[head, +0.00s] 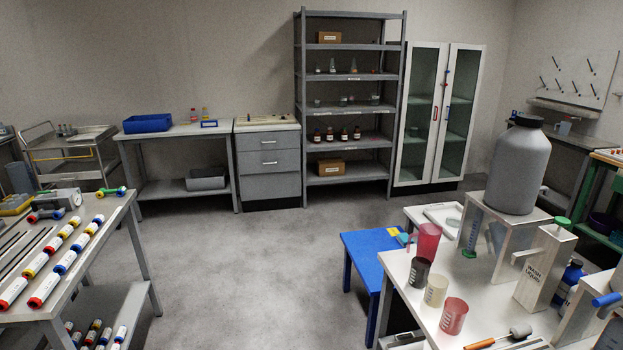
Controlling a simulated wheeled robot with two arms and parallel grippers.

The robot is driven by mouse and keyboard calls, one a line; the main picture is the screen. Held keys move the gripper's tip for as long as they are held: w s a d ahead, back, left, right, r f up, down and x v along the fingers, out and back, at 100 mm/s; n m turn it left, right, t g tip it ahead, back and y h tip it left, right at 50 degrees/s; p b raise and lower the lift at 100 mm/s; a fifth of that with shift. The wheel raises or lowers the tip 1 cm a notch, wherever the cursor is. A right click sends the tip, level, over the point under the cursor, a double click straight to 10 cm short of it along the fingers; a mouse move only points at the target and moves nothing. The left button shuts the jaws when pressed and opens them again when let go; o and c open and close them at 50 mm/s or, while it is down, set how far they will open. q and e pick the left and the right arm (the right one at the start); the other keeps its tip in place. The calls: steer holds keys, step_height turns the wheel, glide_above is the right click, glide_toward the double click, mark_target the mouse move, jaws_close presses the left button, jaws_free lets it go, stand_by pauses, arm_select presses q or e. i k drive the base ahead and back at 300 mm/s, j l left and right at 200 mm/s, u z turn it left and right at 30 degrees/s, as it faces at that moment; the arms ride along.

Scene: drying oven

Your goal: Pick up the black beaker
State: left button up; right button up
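The black beaker (418,272) stands upright on the white table (402,304) at the right, close to the table's left edge. A tall red beaker (428,241) is right behind it and overlaps it in the view. A cream beaker (436,291) stands just in front of it to the right, and a pinkish-red beaker (453,316) stands nearer still. Neither of my grippers shows in the head view.
A blue stool or low table (368,246) stands left of the white table. A wash liquid container (545,267) and a large grey bottle (520,168) are to the right. A tool with an orange handle (480,343) lies in front. The middle floor (240,270) is clear.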

mark_target(421, 267)
steer(key=i+j+z, duration=0.45)
steer(key=i, duration=0.3)
steer(key=i+j+z, duration=0.4)
steer(key=i+j, duration=0.25)
steer(key=i+j+z, duration=0.45)
steer(key=j, duration=0.45)
steer(key=i+z, duration=0.1)
steer(key=z, duration=2)
steer(key=u, duration=1.25)
